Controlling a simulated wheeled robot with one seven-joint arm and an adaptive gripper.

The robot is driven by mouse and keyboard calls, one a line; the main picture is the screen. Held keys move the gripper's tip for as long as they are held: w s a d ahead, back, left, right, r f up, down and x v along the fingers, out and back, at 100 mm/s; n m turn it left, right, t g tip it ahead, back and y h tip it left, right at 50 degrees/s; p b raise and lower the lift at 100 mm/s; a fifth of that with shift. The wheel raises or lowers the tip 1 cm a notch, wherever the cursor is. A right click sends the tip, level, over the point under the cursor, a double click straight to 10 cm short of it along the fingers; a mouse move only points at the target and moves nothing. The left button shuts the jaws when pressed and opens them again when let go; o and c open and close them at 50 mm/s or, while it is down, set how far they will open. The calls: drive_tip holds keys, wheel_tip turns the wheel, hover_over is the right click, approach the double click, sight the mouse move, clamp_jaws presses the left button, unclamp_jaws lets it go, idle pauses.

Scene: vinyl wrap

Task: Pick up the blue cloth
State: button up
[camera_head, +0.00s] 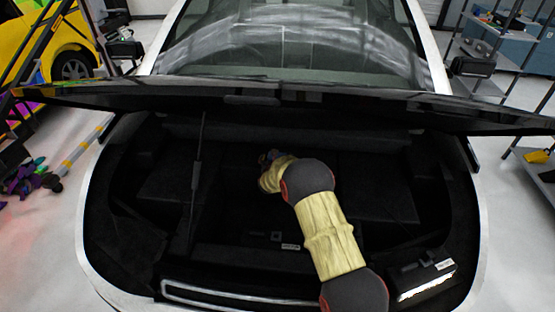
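My arm reaches down into the black open luggage compartment of a white car. My gripper (268,157) is at the far end of the arm, near the middle of the compartment, mostly hidden behind my own wrist. A small bluish and orange patch shows there, too small to tell whether it is cloth or part of the gripper. I cannot make out the blue cloth clearly anywhere. The fingers are too hidden to show whether they are open or shut.
The raised dark lid (330,100) spans above the compartment. A thin strut (196,170) stands left of my arm. A dark box with a pale edge (425,278) lies at the front right. Shelving (530,165) stands at the right, and a yellow vehicle (60,40) at the back left.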

drive_tip(key=c, duration=0.9)
drive_tip(key=shift+o, duration=0.2)
